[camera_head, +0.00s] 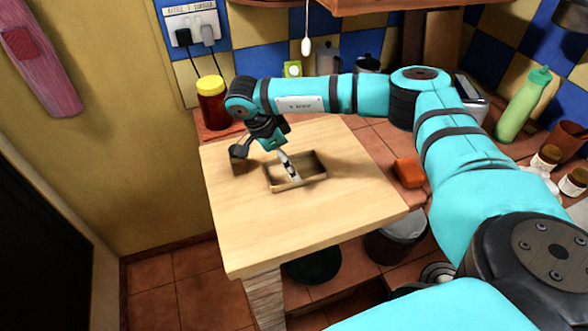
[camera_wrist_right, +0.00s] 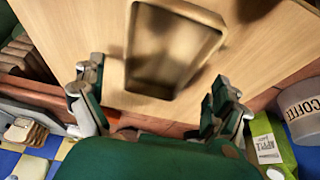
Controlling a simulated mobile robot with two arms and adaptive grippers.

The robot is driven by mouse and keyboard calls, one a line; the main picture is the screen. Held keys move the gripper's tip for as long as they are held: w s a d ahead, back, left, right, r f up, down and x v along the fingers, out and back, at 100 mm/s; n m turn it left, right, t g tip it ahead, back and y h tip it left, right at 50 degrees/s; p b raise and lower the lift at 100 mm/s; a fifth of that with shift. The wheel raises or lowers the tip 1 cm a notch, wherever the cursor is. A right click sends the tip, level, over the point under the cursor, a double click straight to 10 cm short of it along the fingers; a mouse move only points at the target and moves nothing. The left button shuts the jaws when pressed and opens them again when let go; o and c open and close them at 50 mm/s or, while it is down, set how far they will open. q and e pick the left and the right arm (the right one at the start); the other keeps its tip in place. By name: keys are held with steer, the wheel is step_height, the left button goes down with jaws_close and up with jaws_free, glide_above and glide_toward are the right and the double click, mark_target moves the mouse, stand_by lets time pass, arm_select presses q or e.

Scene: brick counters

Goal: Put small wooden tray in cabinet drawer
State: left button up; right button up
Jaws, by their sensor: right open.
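The small wooden tray (camera_head: 300,184) lies flat on the light wooden table top. It is shallow and rectangular and looks empty. My right gripper (camera_head: 263,160) is open above the table at the tray's left end, with one finger seeming to overlap the tray in the head view. In the right wrist view, the tray (camera_wrist_right: 131,50) lies ahead of the spread fingers of my right gripper (camera_wrist_right: 157,95), with nothing between them. My left gripper is out of view. I cannot make out a cabinet drawer.
A jar with a yellow lid (camera_head: 212,100) stands behind the table. An orange block (camera_head: 408,172) lies to its right, and a green bottle (camera_head: 522,105) stands farther right. A coffee can (camera_wrist_right: 302,108) and a juice carton (camera_wrist_right: 268,145) show in the wrist view. The table's front is clear.

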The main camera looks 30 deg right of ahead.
mark_target(308, 164)
steer(key=shift+p+x, duration=0.4)
steer(key=shift+x, duration=1.55)
steer(key=shift+d, duration=0.1)
steer(key=c, duration=1)
steer(key=shift+c, duration=0.2)
steer(key=shift+r, duration=0.1)
